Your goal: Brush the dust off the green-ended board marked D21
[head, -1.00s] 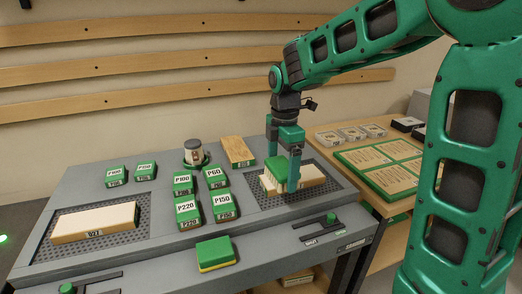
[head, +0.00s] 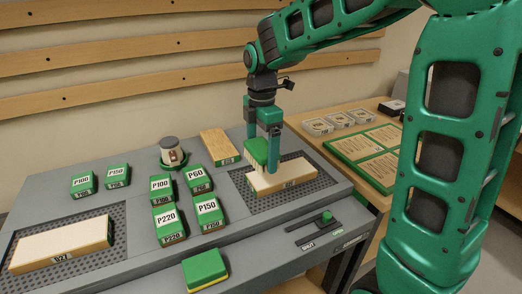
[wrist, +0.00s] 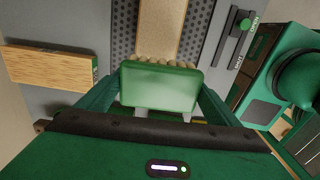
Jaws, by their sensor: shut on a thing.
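My gripper (head: 264,113) is shut on a green brush (head: 256,148) with pale bristles. The brush is over the left end of a pale wooden board (head: 284,178); I cannot tell whether the bristles touch it. This board lies on the right perforated mat, with a small front label I cannot read surely. In the wrist view the brush (wrist: 160,86) covers the board's near end, and the bare board (wrist: 160,28) runs away from it. Another pale board (head: 60,242), labelled like D27, lies on the left mat. A browner board (head: 219,144) lies behind; its end looks green in the wrist view (wrist: 95,70). Dust is not clearly visible.
Several green sanding blocks (head: 165,222) marked with P numbers stand mid-bench. A round jar (head: 172,152) is behind them. A green-yellow sponge (head: 205,269) lies at the front. A slider with a green knob (head: 327,217) is right of centre. A side table (head: 382,165) holds a panel.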

